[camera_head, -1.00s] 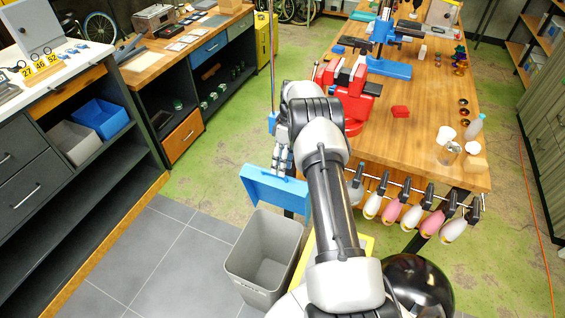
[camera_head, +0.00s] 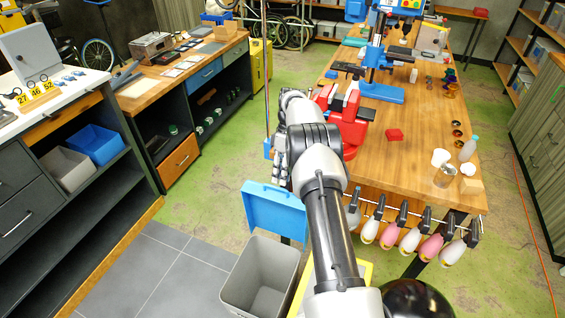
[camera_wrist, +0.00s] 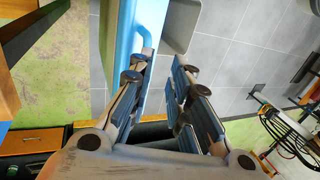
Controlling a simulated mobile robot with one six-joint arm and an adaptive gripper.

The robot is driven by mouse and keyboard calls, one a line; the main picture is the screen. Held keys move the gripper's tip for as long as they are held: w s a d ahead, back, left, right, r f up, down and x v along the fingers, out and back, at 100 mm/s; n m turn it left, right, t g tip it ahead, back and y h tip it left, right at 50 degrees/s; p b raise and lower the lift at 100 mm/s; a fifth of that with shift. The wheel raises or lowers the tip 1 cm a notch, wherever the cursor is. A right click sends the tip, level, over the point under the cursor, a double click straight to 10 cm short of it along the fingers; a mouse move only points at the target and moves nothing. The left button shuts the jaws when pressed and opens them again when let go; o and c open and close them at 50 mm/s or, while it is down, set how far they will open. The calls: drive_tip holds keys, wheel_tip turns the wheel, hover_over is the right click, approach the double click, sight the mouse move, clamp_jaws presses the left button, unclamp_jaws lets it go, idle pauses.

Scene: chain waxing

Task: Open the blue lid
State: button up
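The blue lid (camera_head: 274,212) stands raised, close to upright, at the far edge of the grey bin (camera_head: 232,288), whose mouth is uncovered. My gripper (camera_head: 281,168) is beyond the lid's top edge, partly hidden by my arm in the head view. In the wrist view, my gripper (camera_wrist: 160,78) has its two fingers apart with a clear gap between them. The blue lid (camera_wrist: 150,14) runs beside and behind the left finger, with its blue handle (camera_wrist: 146,37) near that fingertip. I cannot tell whether the finger touches it.
A wooden workbench (camera_head: 425,115) stands to the right, with a red vise (camera_head: 345,115) and a rail of hanging bottles (camera_head: 410,236) at its near end. Dark cabinets (camera_head: 95,200) line the left. Open floor (camera_head: 215,215) lies between them.

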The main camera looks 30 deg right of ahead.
drive_tip(key=shift+a+v, duration=0.15)
drive_tip(key=shift+v, duration=1.25)
drive_tip(key=shift+a+v, duration=0.15)
drive_tip(key=shift+v, duration=1.3)
drive_tip(key=shift+r, duration=0.1)
